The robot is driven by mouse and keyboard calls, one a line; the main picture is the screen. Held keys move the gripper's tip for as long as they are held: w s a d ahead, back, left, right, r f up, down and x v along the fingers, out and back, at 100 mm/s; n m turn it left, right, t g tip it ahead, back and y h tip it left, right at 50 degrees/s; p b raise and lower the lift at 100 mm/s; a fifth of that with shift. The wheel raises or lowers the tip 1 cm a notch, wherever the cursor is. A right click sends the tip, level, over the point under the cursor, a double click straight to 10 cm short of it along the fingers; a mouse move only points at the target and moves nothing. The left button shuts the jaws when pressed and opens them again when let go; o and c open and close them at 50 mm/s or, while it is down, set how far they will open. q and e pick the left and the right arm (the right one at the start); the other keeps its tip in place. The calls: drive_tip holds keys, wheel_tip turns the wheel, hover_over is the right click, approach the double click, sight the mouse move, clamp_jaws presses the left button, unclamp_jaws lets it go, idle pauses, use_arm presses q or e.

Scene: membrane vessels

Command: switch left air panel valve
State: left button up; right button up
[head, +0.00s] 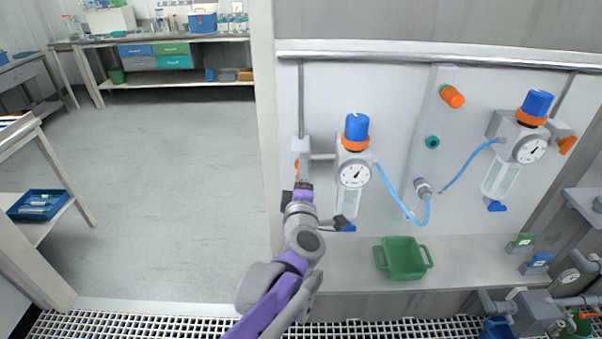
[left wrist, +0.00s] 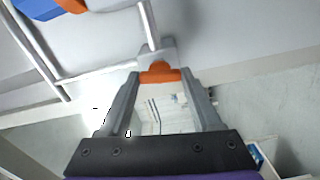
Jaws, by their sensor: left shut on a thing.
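The left air panel valve has an orange handle (head: 297,168) on a grey body (head: 300,146), on the pipe left of the left gauge unit (head: 354,172). In the left wrist view the orange handle (left wrist: 160,73) sits between the fingertips of my left gripper (left wrist: 160,82). My left gripper (head: 297,185) reaches up to the handle from below and is shut on it. The arm hides part of the gripper in the head view. My right gripper is not in view.
A second gauge unit (head: 528,149) with an orange handle (head: 567,145) is at the right. Blue hose (head: 401,205) hangs between the units. A green tray (head: 403,258) stands on the ledge below. Open floor (head: 170,180) lies left of the panel.

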use_arm(q)
drive_tip(key=o, duration=1.4)
drive_tip(key=s, duration=1.1)
drive_tip(key=s+a+f+m+g+p, duration=0.1)
drive_tip(key=s+a+f+m+g, duration=0.3)
drive_tip(key=s+a+f+m, duration=0.1)
drive_tip(key=s+a+f+m+g+p, duration=0.2)
drive_tip(key=s+a+f+m+g, duration=0.2)
drive_tip(key=s, duration=0.5)
drive_tip(key=s+a+f+m+g+p, duration=0.1)
drive_tip(key=s+a+f+m+g, duration=0.3)
drive_tip(key=s+a+f+m, duration=0.3)
drive_tip(key=shift+s+a+f+g, duration=0.25)
drive_tip(key=shift+a+f+g, duration=0.05)
drive_tip(key=shift+a+f, duration=0.5)
